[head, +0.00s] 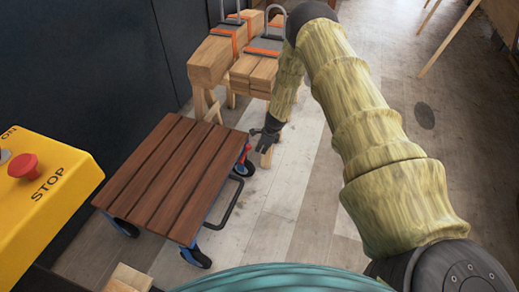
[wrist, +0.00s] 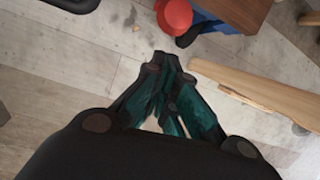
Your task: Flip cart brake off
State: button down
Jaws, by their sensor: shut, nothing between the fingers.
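The cart (head: 165,170) is low, with brown wooden slats, a blue frame and black wheels. A red part, seemingly the brake (head: 246,152), sits at its right corner above a wheel (head: 244,168). In the wrist view the red rounded brake (wrist: 174,15) is at the top, beside the blue frame and cart deck (wrist: 238,10). My gripper (head: 258,135) is just right of that corner. In the wrist view my gripper (wrist: 165,60) is shut and empty, its tips pointing toward the red part with a gap of floor showing. Which way the brake is set cannot be told.
Sawhorses with wooden beams (head: 255,72) and orange-black clamps stand behind the cart. A black bar handle (head: 227,203) sticks out from the cart's right side. A yellow stop box (head: 45,195) is at left. A wooden leg (wrist: 265,92) lies right of my gripper in the wrist view.

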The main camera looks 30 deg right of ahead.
jog(key=v, duration=0.9)
jog(key=shift+p, duration=0.3)
jog(key=shift+w+a+r, duration=0.1)
jog(key=shift+r, duration=0.05)
jog(key=s+a+f+n+g+h+p, duration=0.15)
jog(key=s+a+n+p, duration=0.35)
jog(key=s, duration=0.7)
jog(key=s+a+f+n+g+h+p, duration=0.1)
jog(key=s+a+f+n, duration=0.15)
jog(key=s+n, duration=0.65)
jog(key=s+a+r+n+p, duration=0.1)
jog(key=s+a+r+n, duration=0.2)
jog(key=s, duration=0.6)
jog(key=s+a+r+n+p, duration=0.2)
jog(key=s+a+r+n, duration=0.1)
jog(key=s, duration=0.6)
jog(key=s+a+r+n+p, duration=0.2)
jog(key=s+a+n, duration=0.3)
jog(key=s, duration=0.4)
jog(key=shift+s+a+r+n+y, duration=0.15)
jog(key=shift+a+r+n+y, duration=0.15)
jog(key=shift+a+r+y, duration=0.1)
